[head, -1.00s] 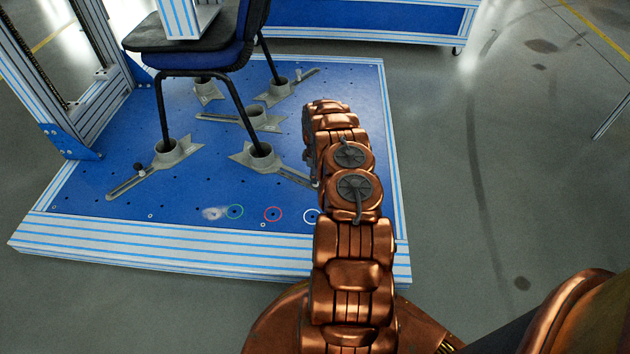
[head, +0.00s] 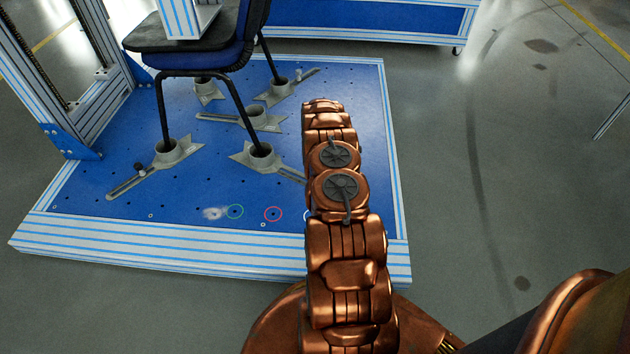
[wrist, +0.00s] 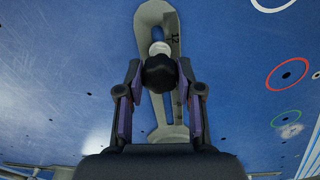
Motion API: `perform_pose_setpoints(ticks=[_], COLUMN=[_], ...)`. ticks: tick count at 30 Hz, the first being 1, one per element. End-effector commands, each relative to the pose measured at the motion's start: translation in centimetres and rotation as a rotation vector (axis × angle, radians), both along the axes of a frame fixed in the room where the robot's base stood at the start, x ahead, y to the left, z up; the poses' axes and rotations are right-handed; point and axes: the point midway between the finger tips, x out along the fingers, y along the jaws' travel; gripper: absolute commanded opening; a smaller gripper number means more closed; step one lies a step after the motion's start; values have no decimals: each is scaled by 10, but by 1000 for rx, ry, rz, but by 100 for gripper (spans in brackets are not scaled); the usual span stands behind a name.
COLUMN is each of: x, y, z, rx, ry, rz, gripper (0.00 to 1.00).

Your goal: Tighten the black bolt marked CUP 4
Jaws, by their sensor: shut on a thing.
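In the wrist view, my gripper (wrist: 161,80) has its two fingers on either side of a black bolt (wrist: 160,72) with a round knob head, and is shut on it. The bolt stands in the slot of a grey slotted foot (wrist: 180,48) on the blue plate. Scale marks show on the foot, but no CUP 4 label can be read. In the head view my arm hides the gripper and this bolt. The near right grey cup (head: 262,155) holds a chair leg, and its foot runs behind my arm.
A blue chair (head: 205,60) stands with its legs in grey cups on the blue platform (head: 110,215). Another black bolt (head: 139,167) sits on the left cup's foot. A striped frame post (head: 105,95) rises at the left.

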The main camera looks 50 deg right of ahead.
Motion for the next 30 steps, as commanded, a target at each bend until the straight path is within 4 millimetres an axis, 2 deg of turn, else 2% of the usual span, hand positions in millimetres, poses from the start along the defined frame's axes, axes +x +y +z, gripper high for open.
perform_pose_setpoints(ticks=[9,21,30], x=[0,1,1], y=[1,1,1], z=[0,0,0], rx=[1,1,0], ry=[0,0,0], rz=[-294,-341,-623], gripper=[0,0,0])
